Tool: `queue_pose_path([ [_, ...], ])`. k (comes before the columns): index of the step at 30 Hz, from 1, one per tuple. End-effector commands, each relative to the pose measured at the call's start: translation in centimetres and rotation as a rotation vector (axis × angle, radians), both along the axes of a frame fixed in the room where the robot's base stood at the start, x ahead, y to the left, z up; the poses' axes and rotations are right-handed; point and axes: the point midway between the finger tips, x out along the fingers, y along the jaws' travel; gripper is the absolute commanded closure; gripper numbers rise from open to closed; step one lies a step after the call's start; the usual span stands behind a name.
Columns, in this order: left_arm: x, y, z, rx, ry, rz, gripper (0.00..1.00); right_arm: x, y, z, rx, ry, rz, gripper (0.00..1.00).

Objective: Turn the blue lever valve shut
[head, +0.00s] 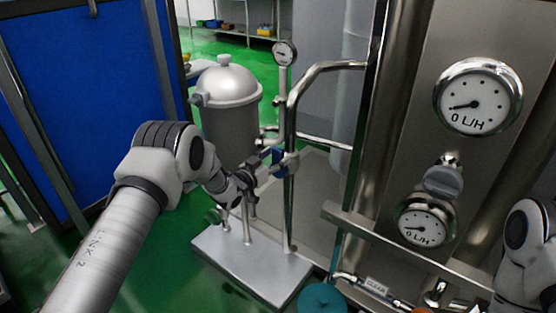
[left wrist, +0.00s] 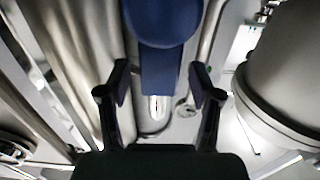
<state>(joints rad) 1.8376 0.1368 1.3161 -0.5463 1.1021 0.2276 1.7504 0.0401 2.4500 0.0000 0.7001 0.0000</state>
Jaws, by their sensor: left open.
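The blue lever (head: 279,158) of the valve is on the upright steel pipe (head: 289,205), left of the big steel column in the head view. My left gripper (head: 264,166) is right at the lever, coming from the left. In the left wrist view, the blue lever (left wrist: 161,22) reaches down between the two black fingers of my left gripper (left wrist: 159,80). The fingers stand open, one on each side of the blue arm, with a narrow gap on both sides. The far end of the lever is partly hidden by the gripper in the head view. My right gripper is not in view.
A lidded steel tank (head: 230,120) stands behind my left arm. A curved steel pipe (head: 325,68) and a small gauge (head: 284,53) are near the valve. A grey base plate (head: 250,265) lies below. A panel with a large flow gauge (head: 478,97) is at right.

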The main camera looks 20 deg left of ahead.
Motion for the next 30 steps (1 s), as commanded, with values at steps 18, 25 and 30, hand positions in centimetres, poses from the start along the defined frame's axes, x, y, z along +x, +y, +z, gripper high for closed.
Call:
queue_pose_path([
  [18,1.49,-0.52,-0.07,0.000,0.002,0.002,1.00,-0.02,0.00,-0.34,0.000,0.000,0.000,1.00],
  [25,1.46,-0.59,-0.07,0.009,-0.001,0.002,1.00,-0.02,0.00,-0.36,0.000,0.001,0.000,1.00],
  [30,1.38,-0.86,-0.08,0.050,-0.016,0.001,1.00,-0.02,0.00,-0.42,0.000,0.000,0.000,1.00],
])
